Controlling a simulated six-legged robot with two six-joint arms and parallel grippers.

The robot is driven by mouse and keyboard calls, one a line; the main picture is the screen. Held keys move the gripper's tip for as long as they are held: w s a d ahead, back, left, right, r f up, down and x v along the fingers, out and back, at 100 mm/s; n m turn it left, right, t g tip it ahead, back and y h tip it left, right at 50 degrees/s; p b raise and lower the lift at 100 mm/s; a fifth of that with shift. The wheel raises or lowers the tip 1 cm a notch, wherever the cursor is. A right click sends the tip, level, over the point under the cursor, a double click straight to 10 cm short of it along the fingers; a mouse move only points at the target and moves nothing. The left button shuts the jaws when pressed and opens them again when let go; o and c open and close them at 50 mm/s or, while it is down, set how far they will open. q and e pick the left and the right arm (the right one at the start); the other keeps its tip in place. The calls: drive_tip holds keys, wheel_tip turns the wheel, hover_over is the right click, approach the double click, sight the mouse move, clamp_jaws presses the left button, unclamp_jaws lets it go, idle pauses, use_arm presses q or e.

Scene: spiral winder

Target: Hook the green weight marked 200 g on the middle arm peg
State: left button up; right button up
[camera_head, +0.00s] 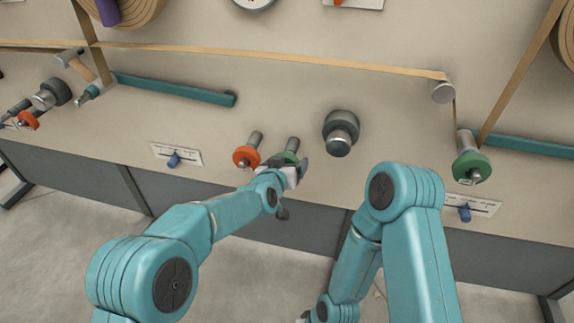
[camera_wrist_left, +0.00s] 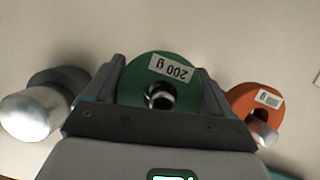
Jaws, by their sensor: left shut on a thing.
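The green weight marked 200 g (camera_wrist_left: 137,82) is between the two fingers of my left gripper (camera_wrist_left: 163,90), its label upside down in the left wrist view. A shiny peg end shows in its centre hole. In the head view, the green weight (camera_head: 287,157) is partly hidden by my left gripper (camera_head: 294,171), beside a grey peg (camera_head: 292,144). My left gripper is shut on this weight. My right arm is bent at the lower right, and its gripper does not show. I cannot tell which peg is the middle arm peg.
An orange weight (camera_head: 246,157) hangs close to the left of the green one. A dark roller with a metal end (camera_head: 341,133) sticks out to its right. Another green weight (camera_head: 471,167) hangs farther right beside the tan strip (camera_head: 270,54).

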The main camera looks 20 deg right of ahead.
use_arm(q)
drive_tip(key=shift+s+a, duration=0.3)
drive_tip(key=shift+s, duration=0.05)
drive_tip(key=s+a+r+b, duration=0.1)
drive_tip(key=s+a+b, duration=0.1)
drive_tip(key=s+a, duration=0.4)
drive_tip(key=shift+s+b, duration=0.3)
drive_tip(key=shift+s, duration=1.25)
drive_tip(key=shift+a, duration=0.1)
